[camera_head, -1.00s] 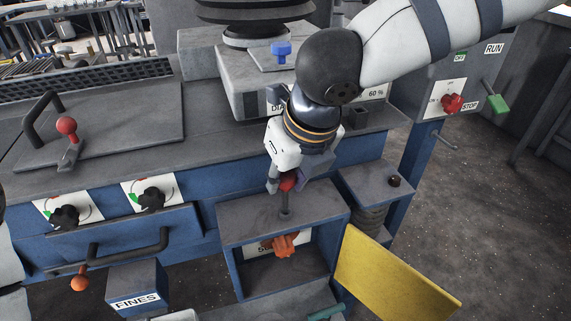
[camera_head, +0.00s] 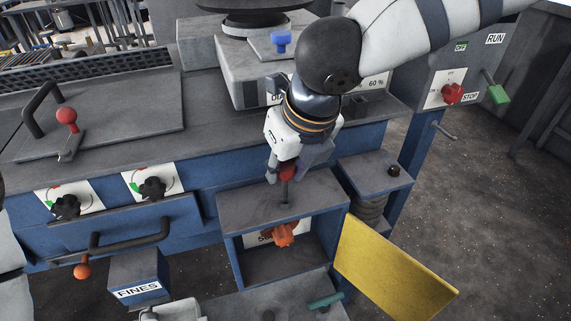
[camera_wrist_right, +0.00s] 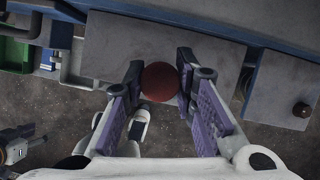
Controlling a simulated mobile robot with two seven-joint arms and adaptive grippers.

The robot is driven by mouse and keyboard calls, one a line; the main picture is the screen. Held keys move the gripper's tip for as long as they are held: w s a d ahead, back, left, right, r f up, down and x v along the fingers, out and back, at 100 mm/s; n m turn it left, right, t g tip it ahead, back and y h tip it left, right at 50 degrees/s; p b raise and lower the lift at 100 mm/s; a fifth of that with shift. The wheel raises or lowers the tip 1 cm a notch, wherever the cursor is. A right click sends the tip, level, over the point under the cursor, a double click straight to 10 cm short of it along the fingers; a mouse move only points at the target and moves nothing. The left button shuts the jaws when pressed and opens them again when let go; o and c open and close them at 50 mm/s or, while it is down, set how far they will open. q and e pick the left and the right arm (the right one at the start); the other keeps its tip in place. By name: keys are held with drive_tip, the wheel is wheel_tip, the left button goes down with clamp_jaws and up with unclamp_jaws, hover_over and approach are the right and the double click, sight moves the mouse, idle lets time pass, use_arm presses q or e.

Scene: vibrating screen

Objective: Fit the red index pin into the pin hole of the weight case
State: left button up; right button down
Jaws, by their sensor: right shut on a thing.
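The red ball-shaped head of the index pin (camera_head: 287,173) sits between the fingers of my right gripper (camera_head: 286,176). It also shows in the right wrist view (camera_wrist_right: 160,82), with the purple-padded fingers (camera_wrist_right: 158,88) closed against both sides. A thin grey shaft runs down from the head, nearly upright, to a collar on top of the grey-and-blue case (camera_head: 245,205). How deep the shaft sits in the hole cannot be told. The case front is open, with an orange knob (camera_head: 284,235) inside. A white part at the bottom edge, probably my left gripper (camera_head: 172,311), is cut off.
A yellow door (camera_head: 395,268) hangs open at the case's right. A grey-topped block with a dark knob (camera_head: 394,171) stands beside the case. A blue pin (camera_head: 281,40) stands on the housing behind. A drawer handle (camera_head: 130,243) and the FINES box (camera_head: 138,272) are left.

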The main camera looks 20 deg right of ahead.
sight(287, 187)
drive_tip(key=shift+f, duration=2.65)
drive_tip(key=c, duration=1.2)
unclamp_jaws()
drive_tip(key=v, duration=1.2)
